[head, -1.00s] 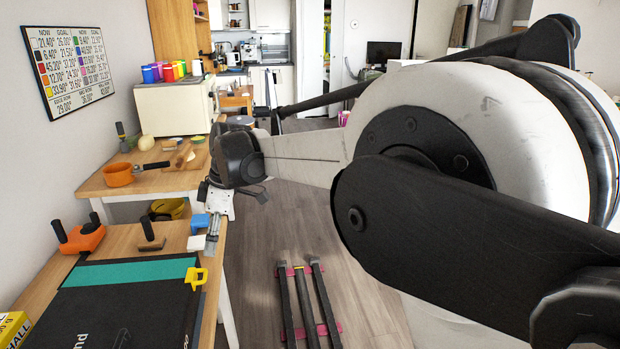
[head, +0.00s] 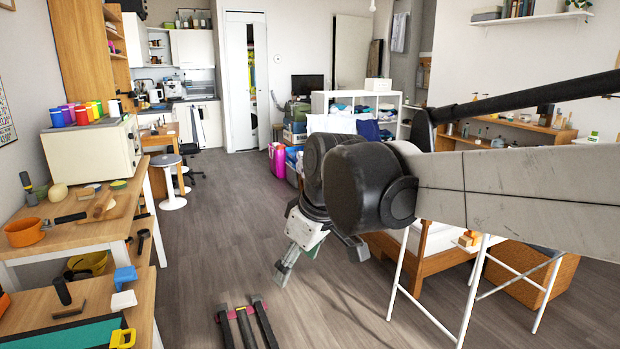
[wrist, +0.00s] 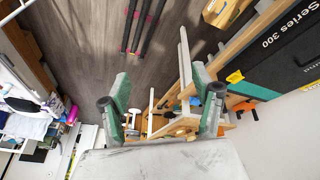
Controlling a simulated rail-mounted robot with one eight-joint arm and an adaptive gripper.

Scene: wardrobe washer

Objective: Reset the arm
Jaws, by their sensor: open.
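My gripper (head: 284,270) hangs in the head view over the grey floor, to the right of the wooden tables, pointing down and left. In the wrist view my gripper (wrist: 160,72) shows two green fingers spread well apart, with nothing between them. My arm reaches in from the right of the head view, and its links hide part of the room behind. The gripper is clear of the tables and touches nothing that I can see.
At left stand tables with an orange pan (head: 24,232), a cream box (head: 95,155) and a blue item (head: 124,278). Dark rails (head: 244,328) lie on the floor. A white-legged rack (head: 470,290) stands at right. The middle floor is open.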

